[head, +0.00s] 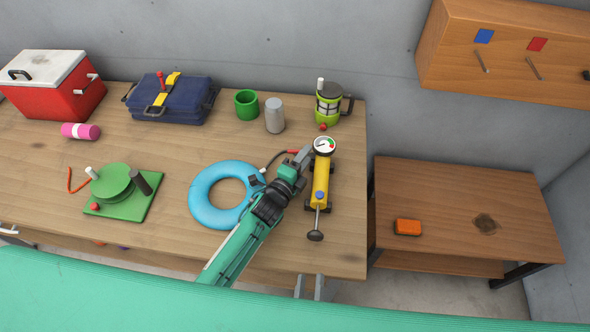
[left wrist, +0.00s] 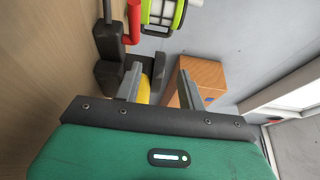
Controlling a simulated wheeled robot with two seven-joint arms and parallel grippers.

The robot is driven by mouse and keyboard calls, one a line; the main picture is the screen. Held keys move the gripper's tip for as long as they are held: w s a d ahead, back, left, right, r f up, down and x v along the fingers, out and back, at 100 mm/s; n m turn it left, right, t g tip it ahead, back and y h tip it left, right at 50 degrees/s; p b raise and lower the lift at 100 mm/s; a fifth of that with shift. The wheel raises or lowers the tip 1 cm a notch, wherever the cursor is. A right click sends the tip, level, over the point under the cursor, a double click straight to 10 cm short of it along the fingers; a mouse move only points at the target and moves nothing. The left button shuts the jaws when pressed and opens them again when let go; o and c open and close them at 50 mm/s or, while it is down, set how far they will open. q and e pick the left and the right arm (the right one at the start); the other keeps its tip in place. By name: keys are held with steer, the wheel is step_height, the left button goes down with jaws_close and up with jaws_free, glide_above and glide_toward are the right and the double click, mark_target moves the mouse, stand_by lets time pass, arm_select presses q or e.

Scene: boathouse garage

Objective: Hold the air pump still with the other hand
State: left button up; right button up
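The air pump (head: 321,183) has a yellow barrel, a round gauge at its far end and a dark plunger handle at its near end. It lies near the table's right end. My left gripper (head: 304,156) is beside it on the left, near the gauge. In the left wrist view the gripper's fingers (left wrist: 158,88) are apart, with part of the yellow barrel (left wrist: 144,90) showing by the left finger; I cannot tell if they touch. Two grey fingertips of my right gripper (head: 309,287) show apart at the table's front edge; the rest is hidden.
A blue ring (head: 203,211) lies left of the pump, with a hose between them. A lower table (head: 450,190) with an orange box (head: 407,227) is at right.

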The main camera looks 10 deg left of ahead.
arm_select(q)
steer(key=shift+x, duration=1.95)
jaws_close()
